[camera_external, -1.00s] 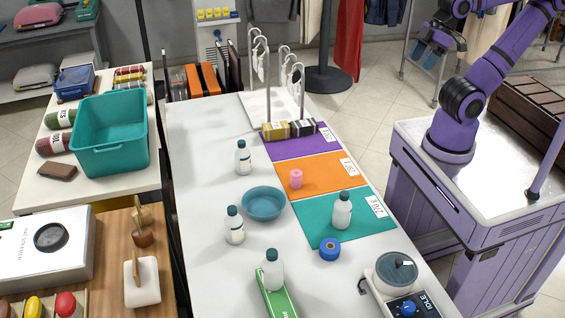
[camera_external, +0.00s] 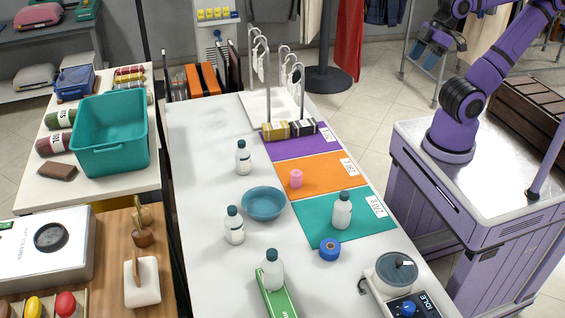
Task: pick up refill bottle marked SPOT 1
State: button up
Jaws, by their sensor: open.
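Several white refill bottles with dark caps stand upright on the long white table (camera_external: 205,205). One bottle (camera_external: 243,158) is behind the blue bowl, and another (camera_external: 234,226) is at the bowl's front left. A third bottle (camera_external: 342,211) stands on the teal mat (camera_external: 312,222). Another bottle (camera_external: 272,270) is at the front, on or just behind a green box (camera_external: 278,299). Their labels are too small to read, so I cannot tell which is SPOT 1. My gripper (camera_external: 428,48) is open and empty, raised at the upper right, far from every bottle.
A blue bowl (camera_external: 264,204) sits mid-table among the bottles. A pink cylinder (camera_external: 296,178) is on the orange mat (camera_external: 322,176). A blue tape roll (camera_external: 330,249) and a round-topped device (camera_external: 396,270) are at the front right. Hanger stands (camera_external: 270,98) rise at the back.

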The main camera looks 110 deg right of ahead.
jog(key=w+d+r+n+g, duration=0.1)
jog(key=w, duration=0.6)
jog(key=w+d+r+n, duration=0.1)
jog(key=w+d, duration=0.1)
jog(key=w, duration=0.5)
jog(key=n+y, duration=0.3)
jog(key=n, duration=0.3)
send_over(242, 141)
jog(key=s+d, duration=0.3)
notch_tip(242, 141, down, 31)
jog(key=shift+g, duration=0.4)
jog(key=x, duration=0.5)
jog(key=shift+a+f, duration=0.2)
jog(key=shift+x, duration=2.55)
jog(key=shift+w+a+r, duration=0.15)
grip_shut()
